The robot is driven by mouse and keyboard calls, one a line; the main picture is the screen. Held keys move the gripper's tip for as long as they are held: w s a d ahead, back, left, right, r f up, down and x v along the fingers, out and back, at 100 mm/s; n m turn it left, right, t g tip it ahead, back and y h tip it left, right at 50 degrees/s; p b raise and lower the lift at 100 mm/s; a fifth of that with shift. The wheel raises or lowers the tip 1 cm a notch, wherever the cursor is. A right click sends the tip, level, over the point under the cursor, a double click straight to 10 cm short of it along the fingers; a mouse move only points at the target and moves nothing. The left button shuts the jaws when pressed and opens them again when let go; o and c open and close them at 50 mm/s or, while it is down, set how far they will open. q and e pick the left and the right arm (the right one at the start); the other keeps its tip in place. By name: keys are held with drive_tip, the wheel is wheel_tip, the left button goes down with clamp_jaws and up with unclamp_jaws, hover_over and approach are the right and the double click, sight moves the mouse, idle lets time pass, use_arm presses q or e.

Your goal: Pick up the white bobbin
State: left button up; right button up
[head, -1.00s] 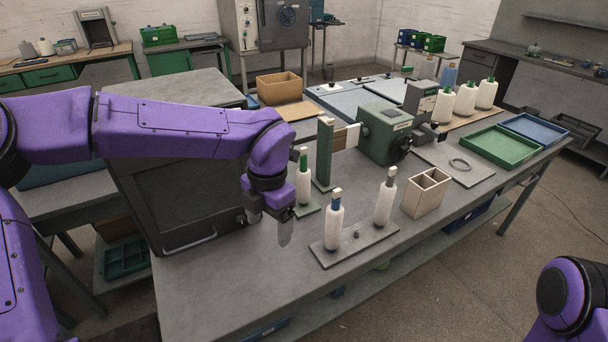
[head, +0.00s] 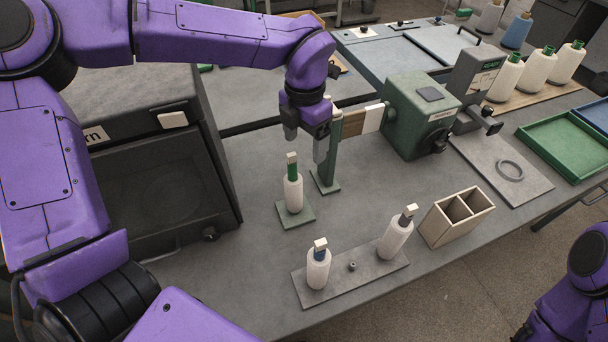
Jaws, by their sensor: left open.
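Three white bobbins stand on the table. One with a green neck and pale top (head: 293,194) stands upright on a small green base (head: 305,220). One with a blue neck (head: 317,272) and one with a grey neck (head: 396,239) stand on a grey plate (head: 352,284) nearer the front edge. My left gripper (head: 305,146) points down, open and empty, just above and around the line of the green-necked bobbin's top. I cannot tell its exact height over that top. My right gripper is out of view; only part of that arm shows at lower right.
A green post (head: 327,160) stands close beside the gripper, with the green winder (head: 420,118) behind it. A divided wooden box (head: 454,216) sits right of the plate. A dark cabinet (head: 152,180) stands at left. Bare table lies around the bobbins.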

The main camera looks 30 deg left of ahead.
sight(290, 163)
use_arm(q)
drive_tip(key=shift+s+a+f, duration=0.2)
drive_tip(key=shift+s+f, duration=0.75)
drive_tip(key=shift+s, duration=0.1)
drive_tip(key=shift+s+a+f+p, duration=0.8)
drive_tip(key=shift+s+f, duration=0.05)
drive_tip(key=shift+f, duration=0.05)
drive_tip(key=f, duration=0.1)
drive_tip(key=w+f, duration=0.1)
drive_tip(key=f, duration=0.1)
drive_tip(key=w+f, duration=0.1)
drive_tip(key=shift+f, duration=0.2)
drive_tip(key=shift+d, duration=0.1)
drive_tip(key=shift+s+r, duration=0.2)
drive_tip(key=shift+s, duration=0.05)
drive_tip(key=shift+s+r, duration=0.1)
drive_tip(key=shift+s, duration=0.1)
drive_tip(key=c, duration=0.9)
drive_tip(key=shift+a, duration=0.2)
drive_tip(key=shift+c, duration=0.7)
drive_tip(key=shift+w+d, duration=0.1)
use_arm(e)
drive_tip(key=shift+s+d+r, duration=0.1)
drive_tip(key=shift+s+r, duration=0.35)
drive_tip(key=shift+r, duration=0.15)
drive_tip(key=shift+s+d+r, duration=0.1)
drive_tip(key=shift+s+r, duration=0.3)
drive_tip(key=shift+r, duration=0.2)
